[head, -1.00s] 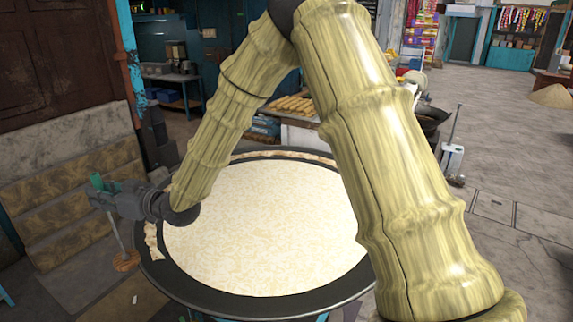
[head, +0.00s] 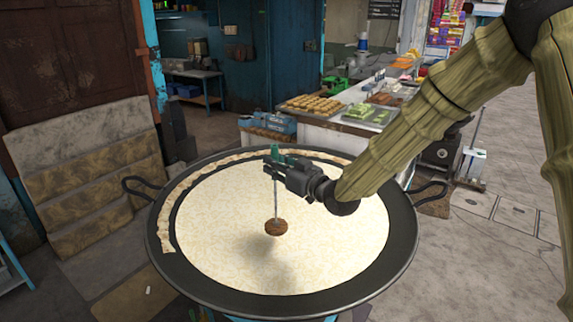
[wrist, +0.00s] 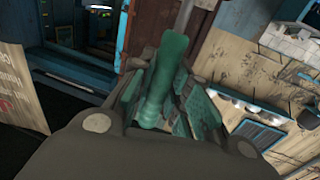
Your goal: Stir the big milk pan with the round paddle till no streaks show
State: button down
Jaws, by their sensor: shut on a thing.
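The big milk pan (head: 400,255) is wide and dark, with a loop handle on each side. It is filled with pale cream milk (head: 330,240) that shows a faint yellowish mottled pattern. My gripper (head: 279,163) is above the middle of the pan, shut on the green handle of the round paddle. The green handle (wrist: 163,80) also shows between the fingers in the wrist view. The paddle's thin shaft hangs down nearly upright to a round brown head (head: 276,227). The head appears to hang above the milk, with a soft shadow on the surface below it.
A crinkled cream crust (head: 185,186) lines the pan's left and back rim. Behind the pan stands a counter with trays of sweets (head: 312,104). Stone steps (head: 88,180) rise at the left. Open paved floor (head: 505,270) lies to the right.

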notch_tip(320, 180, down, 9)
jog(key=b, duration=0.5)
jog(key=shift+b, duration=0.4)
jog(key=shift+d+r, duration=0.1)
dwell(0.4)
